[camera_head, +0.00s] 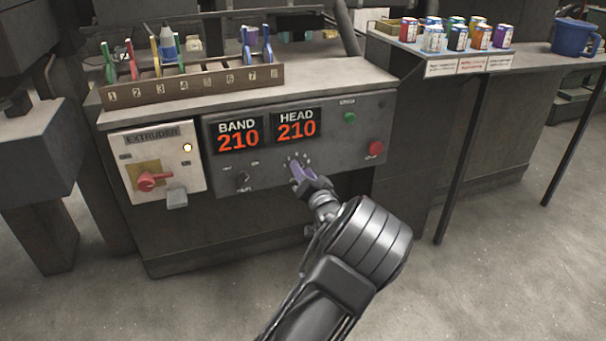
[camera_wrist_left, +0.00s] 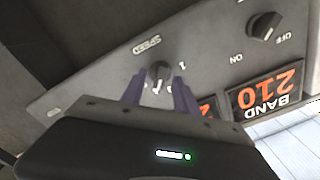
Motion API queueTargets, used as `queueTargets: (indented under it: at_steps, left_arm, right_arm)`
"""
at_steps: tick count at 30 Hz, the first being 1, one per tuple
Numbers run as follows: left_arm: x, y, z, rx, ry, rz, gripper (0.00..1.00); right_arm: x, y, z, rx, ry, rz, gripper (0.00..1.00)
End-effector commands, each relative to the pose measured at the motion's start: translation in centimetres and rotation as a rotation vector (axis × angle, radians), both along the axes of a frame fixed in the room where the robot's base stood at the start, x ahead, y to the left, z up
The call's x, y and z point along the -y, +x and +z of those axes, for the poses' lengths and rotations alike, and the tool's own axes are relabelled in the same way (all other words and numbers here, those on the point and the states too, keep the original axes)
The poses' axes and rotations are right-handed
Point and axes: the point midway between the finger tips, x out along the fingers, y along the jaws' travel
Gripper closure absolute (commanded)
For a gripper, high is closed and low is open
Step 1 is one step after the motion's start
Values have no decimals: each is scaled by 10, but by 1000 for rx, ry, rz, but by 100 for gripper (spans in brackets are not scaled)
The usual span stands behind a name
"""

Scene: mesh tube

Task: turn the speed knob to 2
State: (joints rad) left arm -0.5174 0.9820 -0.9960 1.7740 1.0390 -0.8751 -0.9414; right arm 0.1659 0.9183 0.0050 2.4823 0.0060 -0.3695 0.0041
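The speed knob (camera_wrist_left: 158,72) is a small dark round knob on the grey control panel (camera_head: 340,140). In the left wrist view the panel appears upside down, with the word SPEED beside the knob. A 1 shows near the knob; other dial marks are partly hidden, and I cannot read its setting. My left gripper (camera_head: 300,172) is at the panel below the HEAD display. Its purple fingers (camera_wrist_left: 160,88) stand apart on either side of the knob, with gaps visible, so it looks open. In the head view the fingers hide the knob. My right gripper is not in view.
Displays read BAND 210 (camera_head: 238,136) and HEAD 210 (camera_head: 297,124). An on/off knob (camera_head: 243,178) is left of my gripper. A green button (camera_head: 350,118) and red button (camera_head: 375,148) are to the right. The extruder switch (camera_head: 150,181) is at far left.

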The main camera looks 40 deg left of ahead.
Motion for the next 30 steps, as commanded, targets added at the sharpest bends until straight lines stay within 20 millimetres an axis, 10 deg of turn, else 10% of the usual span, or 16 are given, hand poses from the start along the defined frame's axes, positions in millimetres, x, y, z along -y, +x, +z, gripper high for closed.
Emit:
queueTargets:
  at_steps: [16,30]
  left_arm:
    - [0,0,0,0,-1,1,99]
    - [0,-1,0,2,-2,1,100]
  right_arm:
    - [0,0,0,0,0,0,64]
    - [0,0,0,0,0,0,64]
